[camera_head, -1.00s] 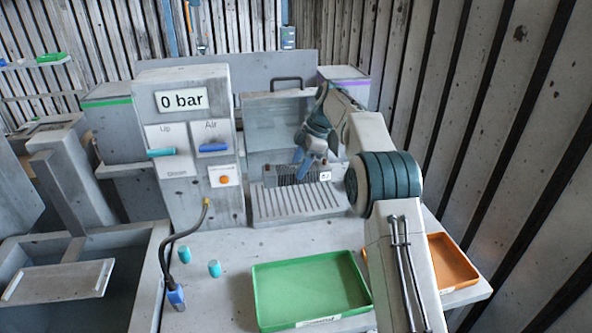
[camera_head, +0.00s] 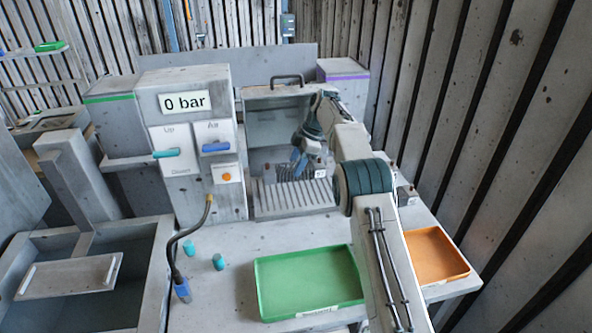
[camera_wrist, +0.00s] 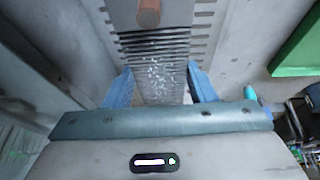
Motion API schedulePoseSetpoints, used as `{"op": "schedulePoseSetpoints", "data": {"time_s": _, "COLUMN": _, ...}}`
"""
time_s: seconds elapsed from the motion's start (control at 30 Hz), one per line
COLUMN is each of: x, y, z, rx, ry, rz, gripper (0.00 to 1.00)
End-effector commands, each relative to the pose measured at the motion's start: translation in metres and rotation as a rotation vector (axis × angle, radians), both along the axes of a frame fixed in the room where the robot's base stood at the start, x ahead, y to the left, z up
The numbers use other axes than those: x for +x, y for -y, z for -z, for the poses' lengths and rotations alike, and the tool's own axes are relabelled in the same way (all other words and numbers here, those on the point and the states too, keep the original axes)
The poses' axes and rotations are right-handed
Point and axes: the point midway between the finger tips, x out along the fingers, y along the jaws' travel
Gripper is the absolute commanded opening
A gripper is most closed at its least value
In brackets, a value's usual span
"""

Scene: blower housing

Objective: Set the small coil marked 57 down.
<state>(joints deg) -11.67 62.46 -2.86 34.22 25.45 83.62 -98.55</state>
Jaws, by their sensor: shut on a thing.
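The small coil (camera_head: 292,172) is a dark finned block with a small white tag at its right end; the number on the tag is too small to read. It is inside the open-fronted chamber of the grey housing, over the slatted grate (camera_head: 290,197). My gripper (camera_head: 299,164) reaches in from the right and is shut on it. In the wrist view the coil's finned, speckled top (camera_wrist: 158,75) lies between the two blue fingers (camera_wrist: 158,88). Whether its underside touches the slats is hidden.
The grey control cabinet (camera_head: 186,80) reading "0 bar" stands left of the chamber. A green tray (camera_head: 308,308) and an orange tray (camera_head: 461,262) lie on the front bench. A black hose (camera_head: 172,255) and two teal caps (camera_head: 219,262) stand left of the green tray.

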Motion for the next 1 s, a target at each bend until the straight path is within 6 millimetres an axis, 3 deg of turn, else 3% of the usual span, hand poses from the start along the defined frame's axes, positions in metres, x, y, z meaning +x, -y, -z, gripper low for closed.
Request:
{"op": "schedulePoseSetpoints", "data": {"time_s": 0.17, "x": -0.001, "y": 0.000, "z": 0.025, "rx": -0.001, "ry": -0.003, "rz": 0.001, "gripper": 0.00}}
{"op": "schedulePoseSetpoints", "data": {"time_s": 0.3, "x": 0.004, "y": -0.001, "z": 0.031, "rx": 0.000, "ry": 0.001, "rz": -0.001, "gripper": 0.00}}
{"op": "schedulePoseSetpoints", "data": {"time_s": 1.0, "x": 0.004, "y": -0.001, "z": 0.045, "rx": 0.000, "ry": 0.001, "rz": -0.001, "gripper": 0.00}}
